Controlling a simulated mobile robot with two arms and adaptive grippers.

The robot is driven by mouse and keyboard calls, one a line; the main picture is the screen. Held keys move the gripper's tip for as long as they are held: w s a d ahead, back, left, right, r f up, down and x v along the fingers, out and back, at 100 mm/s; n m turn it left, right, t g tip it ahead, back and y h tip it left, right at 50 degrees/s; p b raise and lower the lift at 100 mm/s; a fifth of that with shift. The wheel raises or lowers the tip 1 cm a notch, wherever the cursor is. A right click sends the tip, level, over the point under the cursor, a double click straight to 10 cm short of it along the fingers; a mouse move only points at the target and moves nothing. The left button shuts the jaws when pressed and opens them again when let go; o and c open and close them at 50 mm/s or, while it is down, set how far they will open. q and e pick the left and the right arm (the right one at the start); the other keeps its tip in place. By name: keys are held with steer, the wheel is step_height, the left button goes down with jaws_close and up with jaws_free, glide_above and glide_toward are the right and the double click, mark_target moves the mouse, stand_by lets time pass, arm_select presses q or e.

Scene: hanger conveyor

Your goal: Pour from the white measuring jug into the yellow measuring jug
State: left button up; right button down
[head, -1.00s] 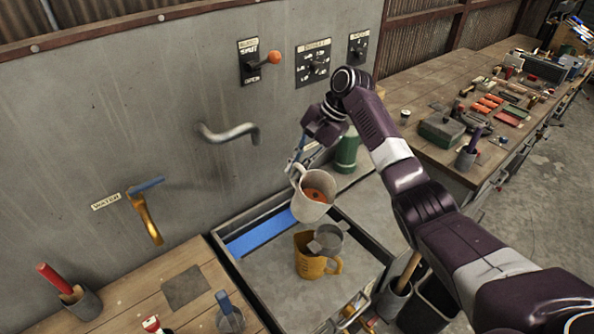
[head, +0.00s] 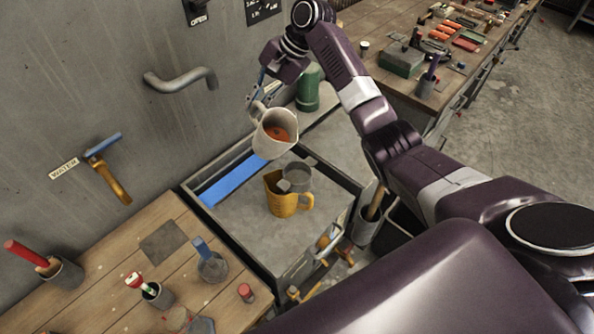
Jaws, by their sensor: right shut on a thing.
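The white measuring jug (head: 268,140) is held in the air by my right gripper (head: 258,97), which is shut on it at its handle side. It is tilted a little, and orange-red contents show inside it. The yellow measuring jug (head: 282,199) stands in the grey sink tray below it, slightly to the right, with its handle to the right. The white jug is apart from the yellow jug. A grey translucent cup (head: 298,177) stands right beside the yellow jug, partly behind it. I cannot see inside the yellow jug clearly. My left gripper is not in view.
A blue strip (head: 230,180) lies along the tray's back edge. A bent pipe (head: 182,80) and a water tap (head: 106,167) stick out of the wall. A green canister (head: 309,90) stands behind. Tool cups crowd the wooden bench (head: 150,235) at front left.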

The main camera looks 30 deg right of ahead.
steer(key=shift+r, duration=0.15)
steer(key=shift+s+d+r+t+y, duration=0.1)
steer(key=shift+s+r+t+y, duration=0.2)
steer(key=shift+r+t, duration=0.25)
steer(key=shift+f, duration=0.1)
steer(key=shift+s+d+r+n+t, duration=0.1)
steer(key=shift+s+r+n+t, duration=0.1)
steer(key=shift+r+n+t, duration=0.25)
steer(key=shift+f+y, duration=0.15)
steer(key=shift+y, duration=0.15)
steer(key=shift+s+t+b, duration=0.1)
steer(key=shift+t+b, duration=0.2)
steer(key=shift+t, duration=0.1)
steer(key=shift+s+r, duration=0.1)
steer(key=shift+r, duration=0.2)
steer(key=shift+f+t, duration=0.1)
steer(key=shift+t, duration=0.2)
